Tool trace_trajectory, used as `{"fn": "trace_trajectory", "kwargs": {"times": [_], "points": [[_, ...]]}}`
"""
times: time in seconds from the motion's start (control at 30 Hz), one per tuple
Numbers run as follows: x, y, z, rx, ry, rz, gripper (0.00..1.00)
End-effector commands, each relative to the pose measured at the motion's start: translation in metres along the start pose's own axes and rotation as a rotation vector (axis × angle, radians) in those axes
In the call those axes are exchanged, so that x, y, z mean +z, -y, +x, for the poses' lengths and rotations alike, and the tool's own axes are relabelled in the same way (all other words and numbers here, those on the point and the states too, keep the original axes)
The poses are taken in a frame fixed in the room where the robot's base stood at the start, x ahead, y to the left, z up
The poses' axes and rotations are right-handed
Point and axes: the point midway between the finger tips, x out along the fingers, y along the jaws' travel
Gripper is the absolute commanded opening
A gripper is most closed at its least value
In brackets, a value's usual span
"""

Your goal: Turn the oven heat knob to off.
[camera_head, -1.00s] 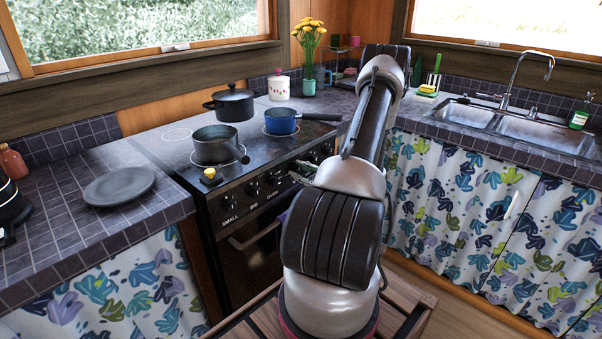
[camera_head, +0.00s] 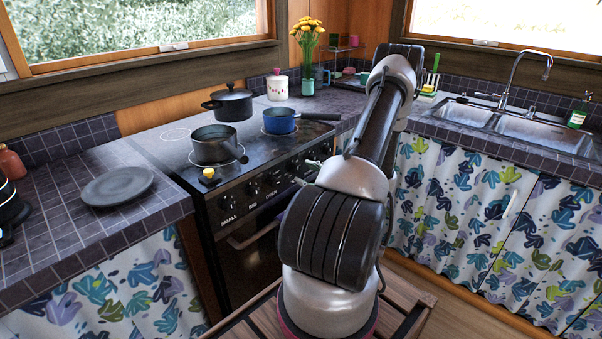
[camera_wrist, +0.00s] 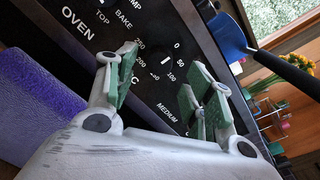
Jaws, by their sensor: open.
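The oven heat knob (camera_wrist: 162,58) is a dark dial on the black stove panel, ringed by white numbers from 0 to 250. A white mark on it appears to point near 100. It is dark and hard to make out fully. My gripper (camera_wrist: 163,80) is open, with its green-padded fingers apart on either side of the dial's numbers in the wrist view. I cannot tell whether either finger touches the knob. In the head view my gripper (camera_head: 309,173) is at the right part of the stove front, largely behind my arm, and the heat knob is not clearly visible there.
Other knobs (camera_head: 252,189) line the stove front. A grey pot (camera_head: 214,147), a blue pan (camera_head: 279,122) and a lidded black pot (camera_head: 232,104) stand on the stovetop. A purple cloth-like item (camera_wrist: 35,115) hangs beside my gripper. The sink (camera_head: 510,128) is right.

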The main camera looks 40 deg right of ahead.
Motion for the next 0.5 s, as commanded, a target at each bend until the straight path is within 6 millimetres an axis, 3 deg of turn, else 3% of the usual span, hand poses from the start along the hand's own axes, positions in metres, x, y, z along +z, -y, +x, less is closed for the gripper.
{"fn": "trace_trajectory", "kwargs": {"times": [0.23,0.5], "points": [[-0.001,0.001,-0.055,-0.004,-0.002,0.000,0.52],[0.000,0.000,-0.081,-0.001,0.000,-0.001,0.52]]}}
